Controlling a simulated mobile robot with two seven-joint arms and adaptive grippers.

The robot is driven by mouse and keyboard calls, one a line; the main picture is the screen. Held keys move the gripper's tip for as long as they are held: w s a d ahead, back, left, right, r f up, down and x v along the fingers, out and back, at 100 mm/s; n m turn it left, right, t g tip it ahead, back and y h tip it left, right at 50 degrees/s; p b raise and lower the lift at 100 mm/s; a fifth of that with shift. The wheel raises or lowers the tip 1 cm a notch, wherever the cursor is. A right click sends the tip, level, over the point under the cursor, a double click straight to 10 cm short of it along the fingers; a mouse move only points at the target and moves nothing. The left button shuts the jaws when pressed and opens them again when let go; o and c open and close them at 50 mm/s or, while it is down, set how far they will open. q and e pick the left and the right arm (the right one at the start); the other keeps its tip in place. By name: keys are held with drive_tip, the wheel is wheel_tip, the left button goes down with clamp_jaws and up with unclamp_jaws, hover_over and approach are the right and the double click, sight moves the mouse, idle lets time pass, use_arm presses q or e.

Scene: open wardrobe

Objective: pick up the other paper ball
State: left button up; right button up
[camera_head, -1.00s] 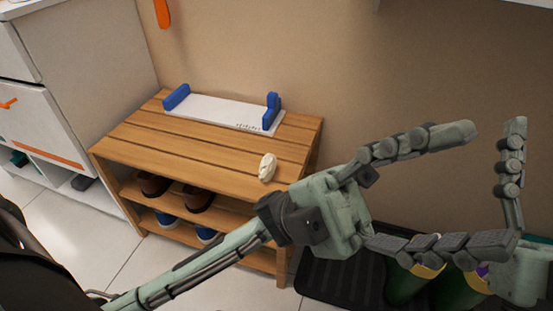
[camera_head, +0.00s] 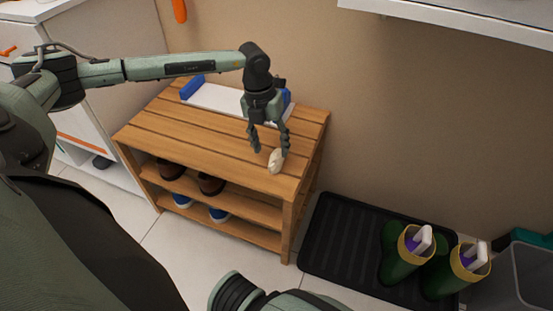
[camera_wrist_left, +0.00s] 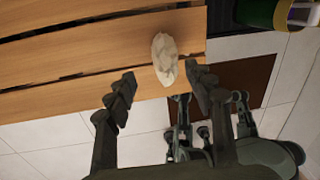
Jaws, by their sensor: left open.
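A crumpled off-white paper ball (camera_head: 276,161) lies on the top of the wooden shoe rack (camera_head: 206,152), close to its front right corner. My left gripper (camera_head: 271,153) points down over the rack top with its fingers apart, right by the ball. In the left wrist view the ball (camera_wrist_left: 165,59) shows just beyond the open fingertips (camera_wrist_left: 163,87), nearer the right finger. Nothing is between the fingers that I can see. My right gripper is not clearly in view in the head view.
A white board with blue ends (camera_head: 214,98) lies at the back of the rack top. Shoes (camera_head: 211,184) stand on the shelves below. A black tray (camera_head: 345,240) with green boots (camera_head: 401,262) is on the floor at right, beside a grey bin (camera_head: 515,280).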

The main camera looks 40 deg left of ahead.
sight(276, 151)
use_arm(q)
drive_tip(key=f, duration=0.1)
drive_tip(key=d+f, duration=0.1)
drive_tip(key=f, duration=0.1)
drive_tip(key=w+f, duration=0.1)
drive_tip(key=f, duration=0.1)
drive_tip(key=shift+d+f, duration=0.2)
drive_tip(key=shift+f, duration=0.05)
drive_tip(key=c, duration=0.9)
